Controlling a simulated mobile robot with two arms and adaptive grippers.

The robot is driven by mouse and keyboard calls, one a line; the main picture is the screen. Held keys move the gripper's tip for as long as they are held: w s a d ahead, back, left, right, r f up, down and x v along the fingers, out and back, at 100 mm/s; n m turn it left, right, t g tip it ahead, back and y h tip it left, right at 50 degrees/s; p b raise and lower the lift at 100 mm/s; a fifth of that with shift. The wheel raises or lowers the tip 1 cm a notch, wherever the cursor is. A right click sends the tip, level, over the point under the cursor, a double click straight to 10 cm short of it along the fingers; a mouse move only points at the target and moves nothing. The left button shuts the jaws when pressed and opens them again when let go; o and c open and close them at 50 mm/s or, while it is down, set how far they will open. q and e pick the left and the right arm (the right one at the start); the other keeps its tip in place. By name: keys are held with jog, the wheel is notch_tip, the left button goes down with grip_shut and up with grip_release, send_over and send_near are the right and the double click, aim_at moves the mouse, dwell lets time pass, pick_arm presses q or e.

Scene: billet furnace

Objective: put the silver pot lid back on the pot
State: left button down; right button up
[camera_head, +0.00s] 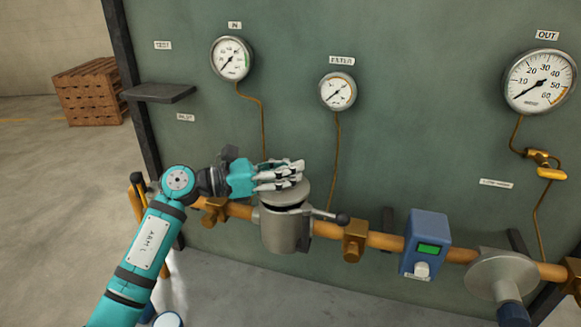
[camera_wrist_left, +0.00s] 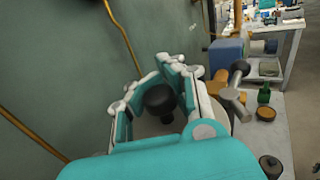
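The pot (camera_head: 284,233) is a silver cylinder on the copper pipe, with a clamp handle (camera_head: 341,218) sticking out to the right. The silver pot lid (camera_head: 294,196) is a round disc right over the pot's mouth. A dark gap shows between the lid and the rim at the front. My left gripper (camera_head: 288,177) is over the lid, coming from the left. In the left wrist view its fingers (camera_wrist_left: 158,92) close around the lid's black knob (camera_wrist_left: 158,102); the exact contact is partly hidden. My right gripper is not in view.
A green panel with several gauges (camera_head: 233,59) stands behind the pipe (camera_head: 385,241). A blue box with a green display (camera_head: 426,230) and a silver flange (camera_head: 502,272) are to the right. A small shelf (camera_head: 158,92) juts out at the left. A bench (camera_wrist_left: 275,70) shows in the wrist view.

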pick_arm(q)
jog(key=shift+f, duration=0.65)
jog(key=shift+f+b, duration=0.45)
jog(key=shift+b, duration=0.1)
jog(key=c, duration=1.3)
grip_release()
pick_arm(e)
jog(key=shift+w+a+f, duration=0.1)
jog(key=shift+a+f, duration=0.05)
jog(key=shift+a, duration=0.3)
